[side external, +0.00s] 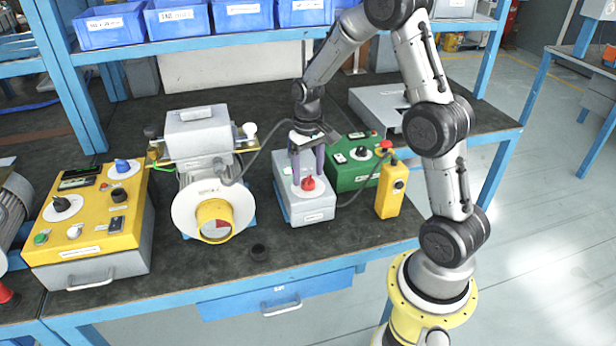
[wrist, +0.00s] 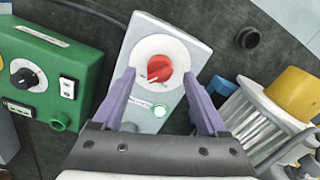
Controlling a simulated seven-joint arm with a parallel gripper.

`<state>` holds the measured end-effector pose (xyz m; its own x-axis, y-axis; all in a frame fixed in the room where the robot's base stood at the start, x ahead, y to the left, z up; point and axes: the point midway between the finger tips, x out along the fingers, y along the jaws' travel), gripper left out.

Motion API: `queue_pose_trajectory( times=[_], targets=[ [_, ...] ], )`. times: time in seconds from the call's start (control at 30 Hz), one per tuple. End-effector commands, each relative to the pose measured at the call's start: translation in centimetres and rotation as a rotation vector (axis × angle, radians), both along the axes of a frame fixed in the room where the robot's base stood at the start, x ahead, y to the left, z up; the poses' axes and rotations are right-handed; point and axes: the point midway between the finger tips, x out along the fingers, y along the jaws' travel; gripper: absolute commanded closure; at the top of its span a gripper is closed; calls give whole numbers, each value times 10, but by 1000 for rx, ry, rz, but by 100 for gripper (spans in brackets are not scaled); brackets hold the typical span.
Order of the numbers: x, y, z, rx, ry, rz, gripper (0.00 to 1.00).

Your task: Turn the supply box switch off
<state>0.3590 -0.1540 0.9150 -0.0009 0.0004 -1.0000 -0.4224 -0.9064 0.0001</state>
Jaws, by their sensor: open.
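The supply box (side external: 305,207) is a grey box on the bench with a red rotary switch (side external: 308,184) on a round white plate. My gripper (side external: 307,165) points down over the box. Its two purple fingers (wrist: 164,88) are spread apart, one on each side of the switch, with nothing between them that they visibly grip. I cannot tell the exact height of the fingertips above the box.
The blower (side external: 200,205) stands left of the box. A green box (side external: 350,178) and a yellow pendant (side external: 391,190) with a red button stand to the right. A yellow control box (side external: 92,225) is far left. A small black cap (side external: 259,252) lies on the bench in front.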

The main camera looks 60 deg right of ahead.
Motion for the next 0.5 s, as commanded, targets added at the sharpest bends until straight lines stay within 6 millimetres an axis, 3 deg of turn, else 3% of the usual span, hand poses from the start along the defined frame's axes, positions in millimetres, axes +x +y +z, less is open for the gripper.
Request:
queue_pose_trajectory(
  times=[0.2, 0.5],
  targets=[
    [0, 0, -18, 0, 1, 0, 24],
    [0, 0, -20, 0, -1, 0, 24]
  ],
)
